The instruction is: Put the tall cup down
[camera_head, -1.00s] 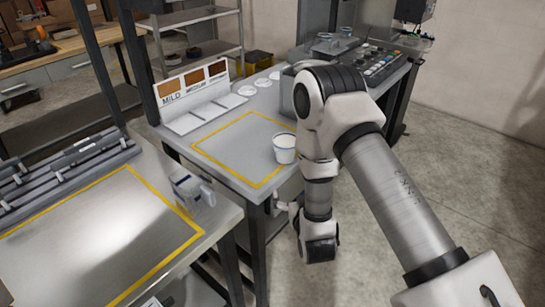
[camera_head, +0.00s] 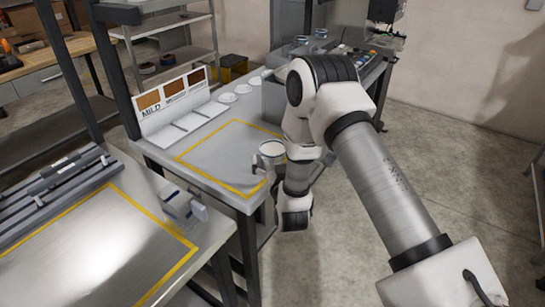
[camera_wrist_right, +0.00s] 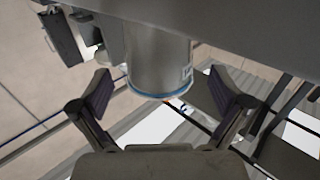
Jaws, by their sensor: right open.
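A tall pale cup (camera_head: 271,149) stands upright near the right edge of the grey table, by the yellow-marked square (camera_head: 222,152). In the right wrist view the cup (camera_wrist_right: 160,62) appears upside down, with a blue line around its rim. My right gripper (camera_wrist_right: 160,84) is open, with one dark-padded finger on each side of the cup and gaps visible between pads and cup. In the head view the right gripper (camera_head: 274,166) is at the cup, partly hidden by my wrist. My left gripper is not in view.
A sign labelled MILD (camera_head: 152,116) with pale trays stands at the table's back left. White discs (camera_head: 228,98) lie behind the square. A nearer metal table (camera_head: 100,240) holds a small box (camera_head: 184,204). The square's left part is clear.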

